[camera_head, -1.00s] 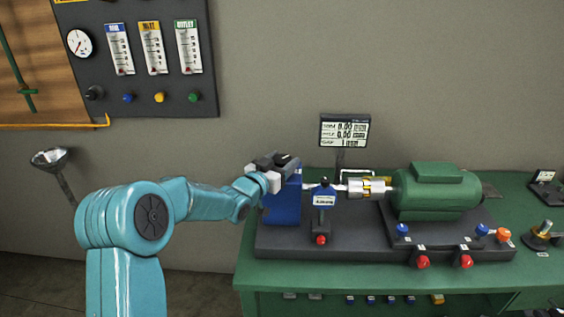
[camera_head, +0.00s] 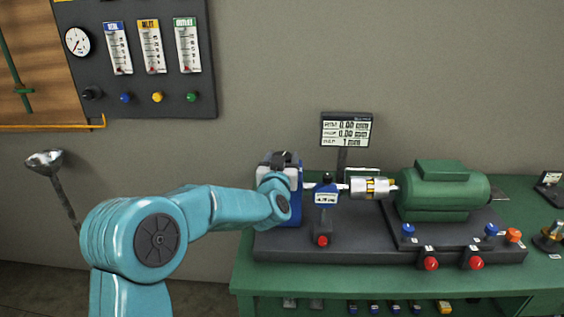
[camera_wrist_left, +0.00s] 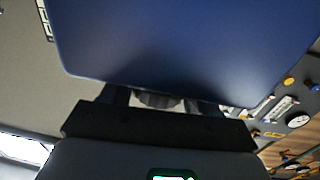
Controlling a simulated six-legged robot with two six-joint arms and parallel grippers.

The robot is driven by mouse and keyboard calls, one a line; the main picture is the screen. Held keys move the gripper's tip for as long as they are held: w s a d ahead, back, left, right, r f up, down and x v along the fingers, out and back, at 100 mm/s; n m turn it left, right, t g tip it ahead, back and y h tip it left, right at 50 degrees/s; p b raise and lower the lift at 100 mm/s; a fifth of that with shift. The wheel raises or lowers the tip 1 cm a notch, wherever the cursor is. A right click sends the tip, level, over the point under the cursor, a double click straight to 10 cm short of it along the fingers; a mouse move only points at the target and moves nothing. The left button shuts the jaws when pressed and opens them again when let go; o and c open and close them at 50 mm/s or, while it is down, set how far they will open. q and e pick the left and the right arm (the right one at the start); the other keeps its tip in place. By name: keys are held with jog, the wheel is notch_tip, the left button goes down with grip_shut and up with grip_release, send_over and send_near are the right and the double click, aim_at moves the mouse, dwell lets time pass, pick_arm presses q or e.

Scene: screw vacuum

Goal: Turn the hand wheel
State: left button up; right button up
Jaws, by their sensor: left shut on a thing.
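The blue block (camera_head: 294,208) stands at the left end of the dark machine base (camera_head: 350,249). My left gripper (camera_head: 283,162) is at the upper left part of this block, its wrist partly covering it. In the left wrist view the blue block (camera_wrist_left: 180,45) fills the top. Below its edge, my left gripper (camera_wrist_left: 158,100) is shut on a dark grey rounded piece, which looks like part of the hand wheel (camera_wrist_left: 158,98). Most of the wheel is hidden by the block and the gripper. My right gripper is not in view.
A shaft with a coupling (camera_head: 372,188) runs to a green motor (camera_head: 440,190). A display (camera_head: 346,130) stands behind. A gauge panel (camera_head: 150,60) hangs on the wall. A lamp (camera_head: 45,162) stands left of my arm.

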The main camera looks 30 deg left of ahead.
pick_arm(q)
jog(key=n+g+y+p, duration=0.1)
jog(key=n+y+p, duration=0.1)
jog(key=shift+d+r+g+y, duration=0.1)
jog(key=shift+r+g+y, duration=0.15)
jog(key=shift+g+y, duration=0.15)
jog(key=shift+f+n+g+y+p, duration=0.1)
jog(key=shift+n+g+y+p, duration=0.5)
jog(key=shift+n+g+y, duration=0.3)
jog(key=o, duration=1)
jog(key=shift+c, duration=0.2)
